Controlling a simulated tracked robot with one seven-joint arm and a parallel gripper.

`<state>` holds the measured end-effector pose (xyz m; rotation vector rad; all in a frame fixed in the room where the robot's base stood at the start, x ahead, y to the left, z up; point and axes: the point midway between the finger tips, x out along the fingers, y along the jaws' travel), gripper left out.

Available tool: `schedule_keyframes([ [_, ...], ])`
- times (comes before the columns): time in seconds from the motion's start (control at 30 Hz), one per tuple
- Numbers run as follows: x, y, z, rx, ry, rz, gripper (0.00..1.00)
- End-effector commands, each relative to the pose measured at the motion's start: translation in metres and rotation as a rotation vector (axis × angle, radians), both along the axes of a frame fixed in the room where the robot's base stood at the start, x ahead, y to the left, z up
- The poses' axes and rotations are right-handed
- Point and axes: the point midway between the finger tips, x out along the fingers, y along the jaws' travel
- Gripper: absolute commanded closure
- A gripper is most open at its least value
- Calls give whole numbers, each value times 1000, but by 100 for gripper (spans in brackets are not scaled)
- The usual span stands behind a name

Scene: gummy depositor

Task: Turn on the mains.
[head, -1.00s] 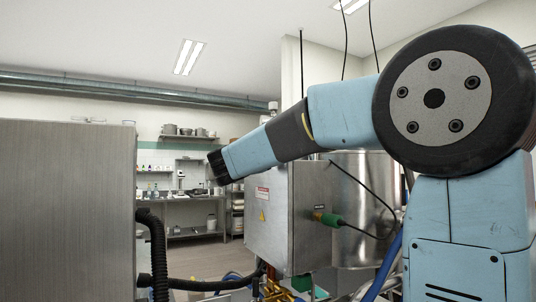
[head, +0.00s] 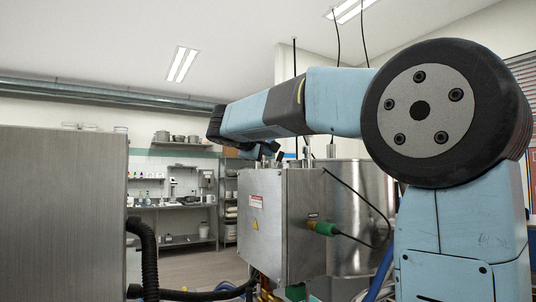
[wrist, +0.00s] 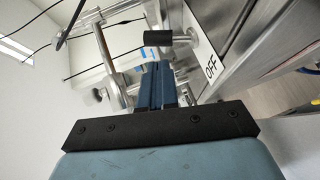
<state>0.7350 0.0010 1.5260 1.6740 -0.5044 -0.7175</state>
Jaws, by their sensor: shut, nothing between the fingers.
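In the wrist view, my gripper (wrist: 157,70) has its narrow blue fingers together with nothing between them. A black cylindrical grip (wrist: 186,37) on a metal stem shows just beyond and to the right of the fingertips. A white label reading OFF (wrist: 211,68) is on the steel surface beside it. I cannot tell whether the fingers touch the grip. In the head view, the steel electrical cabinet (head: 286,225) has warning labels on its left face; my arm reaches across above its top. The grip is not clearly visible there, and the fingertips are hard to make out.
A green connector (head: 322,228) with a black cable sticks out of the cabinet's right face. A steel vessel (head: 360,205) stands behind it. A large steel panel (head: 62,215) with a black hose (head: 148,250) fills the left. Shelves and a bench are far back.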

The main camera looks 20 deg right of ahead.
Motion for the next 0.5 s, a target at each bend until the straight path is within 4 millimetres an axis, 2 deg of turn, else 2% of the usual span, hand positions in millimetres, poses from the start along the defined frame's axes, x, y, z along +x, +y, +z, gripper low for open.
schedule_keyframes([
  [0.17,1,27,12,2,0,-2,100],
  [0.5,-48,66,35,1,0,-4,100],
])
